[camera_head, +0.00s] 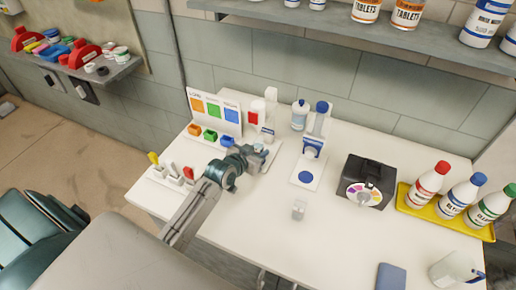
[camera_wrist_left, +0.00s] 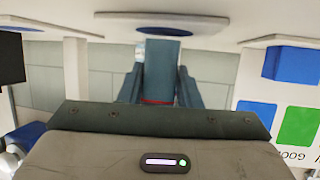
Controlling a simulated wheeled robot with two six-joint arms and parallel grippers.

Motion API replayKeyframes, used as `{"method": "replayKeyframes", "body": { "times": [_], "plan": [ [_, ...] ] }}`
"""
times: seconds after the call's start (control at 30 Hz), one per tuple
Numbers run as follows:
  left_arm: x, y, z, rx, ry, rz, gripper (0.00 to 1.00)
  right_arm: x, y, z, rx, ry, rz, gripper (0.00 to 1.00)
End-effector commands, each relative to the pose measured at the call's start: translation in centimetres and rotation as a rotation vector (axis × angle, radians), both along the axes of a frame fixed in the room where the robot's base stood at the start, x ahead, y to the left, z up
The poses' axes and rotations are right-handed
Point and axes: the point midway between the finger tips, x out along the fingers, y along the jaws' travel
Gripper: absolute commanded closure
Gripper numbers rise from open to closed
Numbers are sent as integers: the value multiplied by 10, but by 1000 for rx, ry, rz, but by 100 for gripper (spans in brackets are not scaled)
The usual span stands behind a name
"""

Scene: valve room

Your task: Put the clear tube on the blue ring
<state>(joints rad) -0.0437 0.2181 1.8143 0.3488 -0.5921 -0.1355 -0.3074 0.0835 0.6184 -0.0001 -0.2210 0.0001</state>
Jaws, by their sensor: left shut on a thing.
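My left gripper (camera_head: 266,157) is at the middle of the table, between the colour card and the white plate with the blue ring (camera_head: 306,176). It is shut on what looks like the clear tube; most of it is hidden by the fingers. A pale part (camera_wrist_left: 141,49) shows beside the fingers in the left wrist view, whose picture is upside down. The blue ring lies flat and bare at the front of its plate, apart from my left gripper and to its right. A small clear container (camera_head: 299,209) stands on the table in front. My right gripper is not in view.
The colour card (camera_head: 214,112) stands at the left, with small coloured blocks before it. A black device (camera_head: 368,182) with a colour dial and a yellow tray (camera_head: 443,213) of bottles are at the right. A clear jug (camera_head: 455,268) stands front right. The table's front middle is mostly free.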

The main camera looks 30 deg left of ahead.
Motion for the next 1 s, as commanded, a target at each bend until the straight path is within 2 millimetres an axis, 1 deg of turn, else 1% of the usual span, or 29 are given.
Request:
{"method": "replayKeyframes", "body": {
  "times": [0.3, 0.33, 0.4, 0.43, 0.77, 0.87, 0.97, 1.0],
  "plan": [
    [0, 0, -3, -1, -2, 0, 97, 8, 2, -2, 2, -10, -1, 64],
    [0, 0, -3, -1, -1, 0, 65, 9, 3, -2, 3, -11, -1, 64],
    [0, 0, -3, -1, -1, 0, 52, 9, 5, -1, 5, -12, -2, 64],
    [0, 0, -3, -1, -1, 0, 47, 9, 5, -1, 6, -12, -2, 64],
    [-1, 0, 0, 0, -1, 0, 47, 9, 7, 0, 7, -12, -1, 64],
    [-10, 2, 1, 1, 0, 0, 47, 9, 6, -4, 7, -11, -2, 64],
    [-25, 4, 7, 2, -1, -1, 47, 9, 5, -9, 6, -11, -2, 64],
    [-33, 4, 9, 3, 0, -2, 47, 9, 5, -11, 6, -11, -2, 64]
  ]
}}
